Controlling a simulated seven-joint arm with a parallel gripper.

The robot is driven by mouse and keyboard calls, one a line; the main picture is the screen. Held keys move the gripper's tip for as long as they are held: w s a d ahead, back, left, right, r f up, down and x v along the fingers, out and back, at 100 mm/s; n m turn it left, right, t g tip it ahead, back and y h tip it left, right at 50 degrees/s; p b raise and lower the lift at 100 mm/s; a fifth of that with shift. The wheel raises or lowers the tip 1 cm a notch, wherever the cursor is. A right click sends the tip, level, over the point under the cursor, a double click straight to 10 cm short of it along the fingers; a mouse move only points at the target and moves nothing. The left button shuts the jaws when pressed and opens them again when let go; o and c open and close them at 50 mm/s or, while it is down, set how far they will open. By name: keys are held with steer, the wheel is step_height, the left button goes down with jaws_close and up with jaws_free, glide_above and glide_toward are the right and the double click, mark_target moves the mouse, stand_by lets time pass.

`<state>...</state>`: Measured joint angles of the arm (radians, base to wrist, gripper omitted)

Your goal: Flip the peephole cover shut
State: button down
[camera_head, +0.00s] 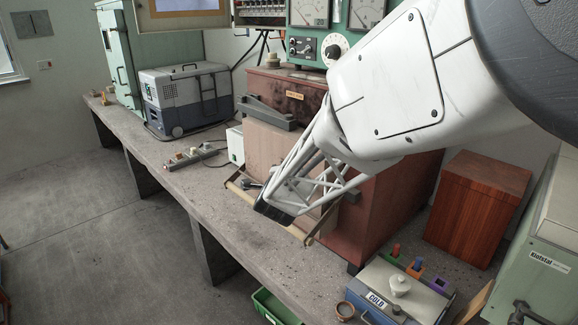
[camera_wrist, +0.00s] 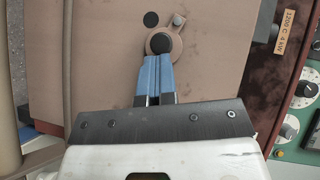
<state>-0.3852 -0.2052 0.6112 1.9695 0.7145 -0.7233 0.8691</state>
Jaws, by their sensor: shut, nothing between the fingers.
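The peephole cover (camera_wrist: 171,52) is a small tan plate on the furnace's tan door (camera_wrist: 105,55). It hangs from a grey pivot bolt (camera_wrist: 178,20) and has a dark round knob (camera_wrist: 161,43). The peephole (camera_wrist: 151,19) is a dark round hole beside the bolt, and the cover lies clear of it. My gripper (camera_wrist: 159,60) is shut and empty, its blue fingertips right at the knob. I cannot tell whether they touch it. In the head view my arm hides much of the reddish-brown furnace (camera_head: 400,185), and the cover cannot be made out.
A cooler box (camera_head: 185,95) and a power strip (camera_head: 195,155) stand left of the furnace on the concrete bench (camera_head: 215,205). A wooden block (camera_head: 478,205), a blue-and-grey box (camera_head: 400,290) and a green machine (camera_head: 545,250) crowd the right. A metal bar frame (camera_head: 240,190) surrounds the door front.

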steer(key=f+m+t, duration=0.1)
steer(key=m+t, duration=0.1)
steer(key=w+a+f+m+t+h, duration=0.1)
steer(key=f+m+t, duration=0.1)
steer(key=m, duration=0.1)
steer(key=w+a+f+m+t+h, duration=0.1)
steer(key=m+t, duration=0.1)
steer(key=m, duration=0.1)
steer(key=shift+f, duration=0.25)
stand_by(0.5)
steer(key=v, duration=0.8)
steer(key=shift+w, duration=0.15)
stand_by(0.3)
